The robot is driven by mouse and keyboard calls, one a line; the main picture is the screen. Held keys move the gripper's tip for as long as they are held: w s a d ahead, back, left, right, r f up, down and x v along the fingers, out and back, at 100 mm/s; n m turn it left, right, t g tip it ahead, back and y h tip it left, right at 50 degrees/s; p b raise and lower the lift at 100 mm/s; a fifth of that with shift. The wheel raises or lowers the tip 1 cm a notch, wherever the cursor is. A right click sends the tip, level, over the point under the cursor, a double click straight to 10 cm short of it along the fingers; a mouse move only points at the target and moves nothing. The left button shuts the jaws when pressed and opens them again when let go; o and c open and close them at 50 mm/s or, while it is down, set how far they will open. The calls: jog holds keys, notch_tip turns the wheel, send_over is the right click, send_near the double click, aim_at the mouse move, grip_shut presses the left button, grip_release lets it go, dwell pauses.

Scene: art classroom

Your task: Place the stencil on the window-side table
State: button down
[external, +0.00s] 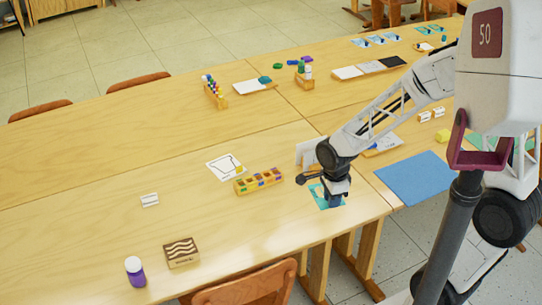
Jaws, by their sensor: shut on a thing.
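A small teal sheet, which looks like the stencil (318,193), is at the front right of the near wooden table (90,225), close to its right edge. My gripper (334,204) points down at the sheet's right part and is shut on it. The gripper covers part of the sheet. I cannot tell whether the sheet touches the tabletop or hangs just above it. No window shows, so I cannot tell which table is the window-side one.
A paint box (259,181) and a white sheet with a drawn outline (226,167) lie left of my gripper. A blue mat (415,178) lies to the right. A stamp block (181,253) and purple bottle (135,272) stand front left.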

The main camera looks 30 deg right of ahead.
jog(key=shift+r, duration=0.55)
jog(key=w+d+r+m, duration=0.1)
jog(key=w+d+m, duration=0.3)
jog(key=w+d, duration=1.55)
jog(key=w+d+m, duration=0.1)
jog(key=w+d, duration=0.3)
jog(key=d, duration=0.4)
jog(key=w+d+f+m, duration=0.1)
jog(key=w+d, duration=0.2)
jog(key=d, duration=0.4)
jog(key=w+d+m, duration=0.1)
jog(key=w+d, duration=0.3)
jog(key=d, duration=0.4)
jog(key=f, duration=1)
jog(key=shift+s+a+f, duration=0.2)
jog(key=shift+a, duration=0.05)
jog(key=shift+f, duration=0.4)
jog(key=shift+w, duration=0.1)
jog(key=w+d, duration=0.2)
jog(key=w, duration=0.2)
jog(key=w+d+f, duration=0.1)
jog(key=w+d, duration=0.1)
jog(key=w, duration=0.3)
jog(key=w+d, duration=0.2)
jog(key=w, duration=0.3)
jog(key=shift+w+d+f, duration=0.15)
jog(key=shift+w+f, duration=0.1)
